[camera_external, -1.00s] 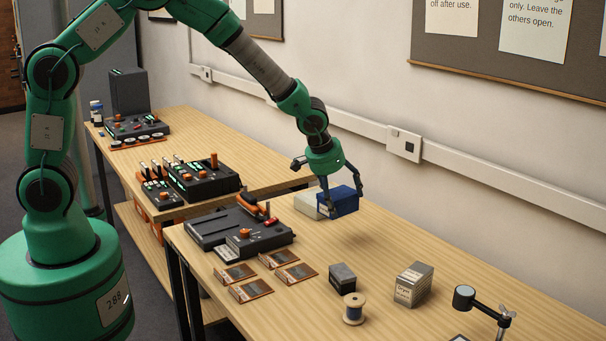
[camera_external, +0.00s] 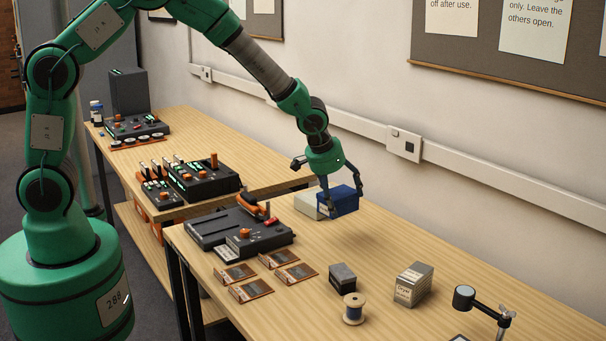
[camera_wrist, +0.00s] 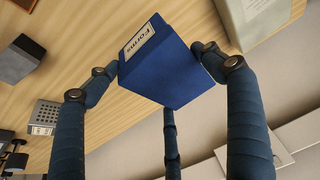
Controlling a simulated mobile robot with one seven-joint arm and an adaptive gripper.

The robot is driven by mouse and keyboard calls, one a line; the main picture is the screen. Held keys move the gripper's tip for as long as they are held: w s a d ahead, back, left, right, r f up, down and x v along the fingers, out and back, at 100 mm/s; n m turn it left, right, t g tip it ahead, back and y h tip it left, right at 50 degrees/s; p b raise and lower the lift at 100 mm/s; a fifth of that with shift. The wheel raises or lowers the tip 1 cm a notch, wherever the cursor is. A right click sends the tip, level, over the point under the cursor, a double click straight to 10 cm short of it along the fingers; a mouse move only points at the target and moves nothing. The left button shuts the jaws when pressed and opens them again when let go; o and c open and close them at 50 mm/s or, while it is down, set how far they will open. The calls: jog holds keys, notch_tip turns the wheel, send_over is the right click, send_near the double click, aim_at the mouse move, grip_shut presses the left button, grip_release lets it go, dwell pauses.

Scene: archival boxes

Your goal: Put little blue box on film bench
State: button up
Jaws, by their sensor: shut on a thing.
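The little blue box (camera_external: 342,200) is in my gripper (camera_external: 340,193), just above the wooden bench (camera_external: 390,248) near the wall side. In the wrist view the blue box (camera_wrist: 165,60) has a white label reading "Forms". The fingers of my gripper (camera_wrist: 160,68) are shut on it from both sides, and a third finger shows below it. The box hangs slightly tilted; I cannot tell whether its lower edge touches the bench top.
A dark device (camera_external: 240,230), cards (camera_external: 290,272), a dark grey box (camera_external: 342,277), a spool (camera_external: 354,308), a grey labelled box (camera_external: 413,284) and a lamp-like stand (camera_external: 482,305) are on the bench. The bench's right middle is clear.

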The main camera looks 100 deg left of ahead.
jog(key=s+a+n+p, duration=0.1)
jog(key=s+a, duration=0.1)
jog(key=a, duration=0.6)
jog(key=s+a+n, duration=0.1)
jog(key=s+a, duration=0.2)
jog(key=a, duration=0.4)
jog(key=n+g+y+p, duration=0.1)
jog(key=n+g+p, duration=0.2)
jog(key=n, duration=0.3)
send_over(274, 176)
jog(key=shift+d+r, duration=0.1)
jog(key=shift+r, duration=0.05)
jog(key=shift+f+b, duration=0.6)
jog(key=shift+f, duration=2.5)
jog(key=shift+f+b, duration=0.3)
jog(key=shift+f, duration=1.55)
